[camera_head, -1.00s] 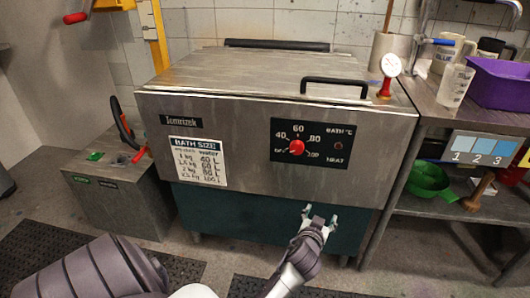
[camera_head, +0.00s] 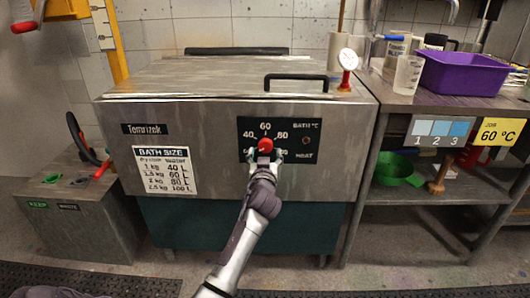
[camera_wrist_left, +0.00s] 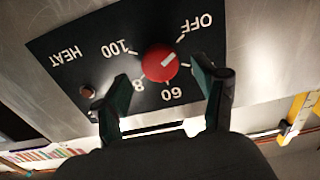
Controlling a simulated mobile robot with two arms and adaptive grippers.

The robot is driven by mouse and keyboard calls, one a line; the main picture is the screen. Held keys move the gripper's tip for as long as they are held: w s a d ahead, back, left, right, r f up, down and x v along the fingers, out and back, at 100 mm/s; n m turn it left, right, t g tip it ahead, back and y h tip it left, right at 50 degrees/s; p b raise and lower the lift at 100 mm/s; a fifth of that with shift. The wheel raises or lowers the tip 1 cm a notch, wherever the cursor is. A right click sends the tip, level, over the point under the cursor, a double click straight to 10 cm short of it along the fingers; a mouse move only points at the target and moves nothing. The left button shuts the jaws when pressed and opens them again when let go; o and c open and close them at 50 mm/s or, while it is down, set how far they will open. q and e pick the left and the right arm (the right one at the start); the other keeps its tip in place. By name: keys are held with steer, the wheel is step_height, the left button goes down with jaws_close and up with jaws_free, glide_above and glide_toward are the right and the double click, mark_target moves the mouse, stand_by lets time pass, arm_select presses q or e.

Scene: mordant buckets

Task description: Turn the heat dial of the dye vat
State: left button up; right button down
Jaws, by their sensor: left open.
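The dye vat (camera_head: 330,190) is a steel box with a teal lower front and a closed lid. Its red heat dial (camera_head: 265,145) sits on a black panel (camera_head: 300,156) marked with temperatures. The dial also shows in the left wrist view (camera_wrist_left: 153,69), where its white mark points towards OFF. My left gripper (camera_head: 264,157) is at the panel. In the wrist view its open fingers (camera_wrist_left: 164,94) stand on either side of the dial's lower part, with gaps, so I see no contact. My right gripper is not in view.
A yellow card (camera_head: 497,132) reading 60 °C hangs on the steel shelf unit (camera_head: 400,105) at right. A purple bin (camera_head: 470,74) and a beaker (camera_head: 408,75) stand on top. A steel box (camera_head: 85,215) stands left of the vat.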

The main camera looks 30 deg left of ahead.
mark_target(265, 146)
arm_select(q)
steer(key=shift+x, duration=1.3)
steer(key=c, duration=1.1)
